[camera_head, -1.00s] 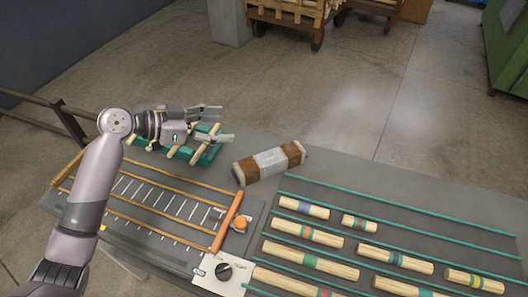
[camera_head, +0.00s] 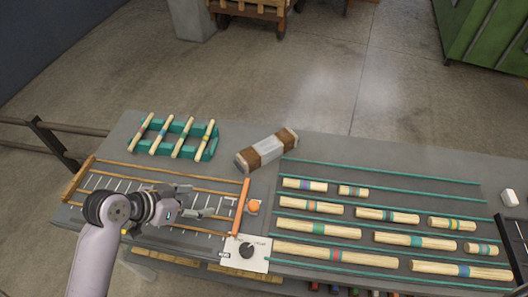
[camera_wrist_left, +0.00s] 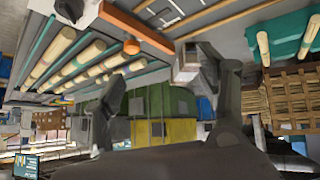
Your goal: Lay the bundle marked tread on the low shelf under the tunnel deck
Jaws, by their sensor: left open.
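A brown wrapped bundle with a pale label band (camera_head: 268,150) lies tilted on the grey table, right of the green rack; its marking is too small to read. My left gripper (camera_head: 205,203) is open and empty over the slatted, orange-railed deck (camera_head: 120,183), left of and nearer than the bundle. In the left wrist view its fingers (camera_wrist_left: 160,95) stand apart with nothing between them. I cannot make out which deck is the tunnel deck. The low shelf is not clearly visible. My right gripper is not in view.
A green rack (camera_head: 213,146) holds several banded spindles at the back left. Several banded wooden rods (camera_head: 318,229) lie between green rails on the right. An orange bar (camera_head: 241,208) and a white knob panel (camera_head: 246,253) stand between. Clear table surrounds the bundle.

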